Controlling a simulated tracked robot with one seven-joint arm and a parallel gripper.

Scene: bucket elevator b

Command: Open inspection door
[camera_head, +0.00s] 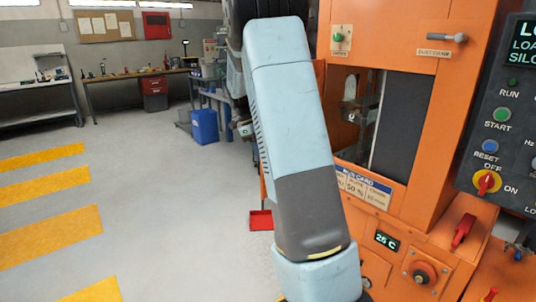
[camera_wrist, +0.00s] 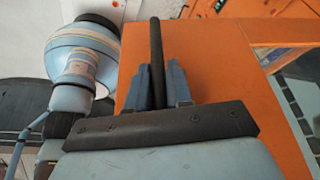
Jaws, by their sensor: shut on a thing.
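My gripper (camera_wrist: 158,85) shows in the wrist view with its two blue-grey fingers closed on a black bar handle (camera_wrist: 156,45). The handle stands in front of a flat orange panel (camera_wrist: 220,70), which looks like the inspection door. In the head view my light blue arm covers the left side of the orange machine (camera_head: 455,90), and the gripper and handle are hidden behind it. A rectangular opening (camera_head: 353,108) in the machine shows metal parts and a dark grey surface inside. I cannot tell how far the door is swung.
A black control panel (camera_head: 505,130) with buttons and a red switch is close at the right. A red lever (camera_head: 463,230) and a knob (camera_head: 423,273) stick out low on the machine. Workbenches (camera_head: 150,75) stand far back left. The floor (camera_head: 160,190) at the left is clear.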

